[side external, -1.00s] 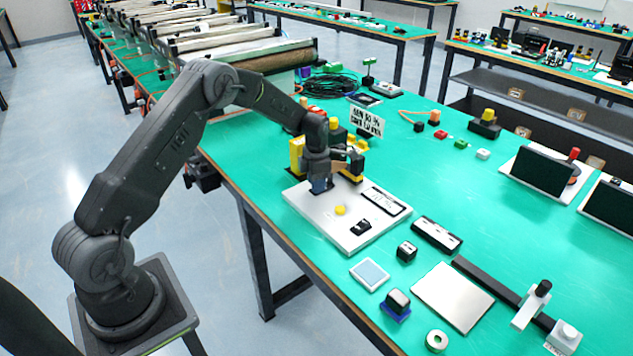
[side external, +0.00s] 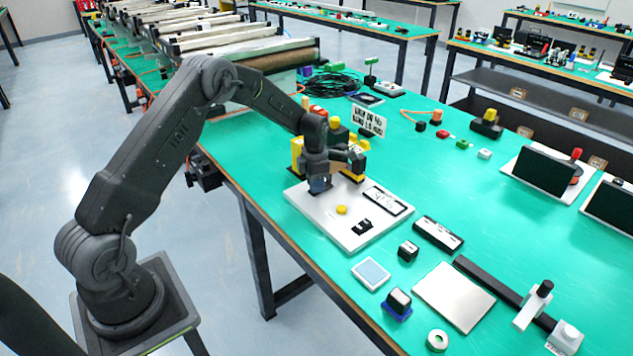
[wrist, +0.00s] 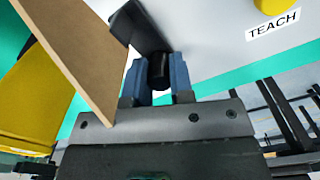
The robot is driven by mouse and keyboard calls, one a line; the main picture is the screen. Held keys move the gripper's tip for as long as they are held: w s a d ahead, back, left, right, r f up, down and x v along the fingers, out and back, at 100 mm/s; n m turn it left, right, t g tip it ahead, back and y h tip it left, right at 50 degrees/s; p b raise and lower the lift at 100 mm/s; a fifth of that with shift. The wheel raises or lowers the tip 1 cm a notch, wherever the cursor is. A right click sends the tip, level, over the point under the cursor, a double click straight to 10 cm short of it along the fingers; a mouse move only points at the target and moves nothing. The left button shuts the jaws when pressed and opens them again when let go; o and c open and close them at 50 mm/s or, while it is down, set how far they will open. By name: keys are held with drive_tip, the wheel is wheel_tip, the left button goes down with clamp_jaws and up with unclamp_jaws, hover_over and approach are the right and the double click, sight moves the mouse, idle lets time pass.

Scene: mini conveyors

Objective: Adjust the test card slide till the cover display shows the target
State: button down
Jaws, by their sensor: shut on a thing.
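A white panel (side external: 335,232) lies on the green table with a yellow button (side external: 342,210), a black switch (side external: 362,227) and a small display (side external: 384,201). The display's reading is too small to make out. My gripper (side external: 319,186) is down at the panel's back left corner. In the wrist view, the blue fingers of my gripper (wrist: 160,80) are shut on a black handle (wrist: 159,68). The panel's TEACH label (wrist: 273,25) shows there too. I cannot tell from these views how far the slide stands along its travel.
Yellow blocks (side external: 297,152) and a white sign (side external: 369,120) stand close behind my gripper. A brown board (wrist: 75,50) is close to the fingers in the wrist view. Small boxes, a grey plate (side external: 454,297) and a black rail (side external: 490,282) lie in front and right of the panel.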

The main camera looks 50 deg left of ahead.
drive_tip(key=c, duration=1)
unclamp_jaws()
drive_tip(key=shift+r, duration=0.15)
wheel_tip(320, 180, up, 14)
drive_tip(key=shift+f, duration=0.2)
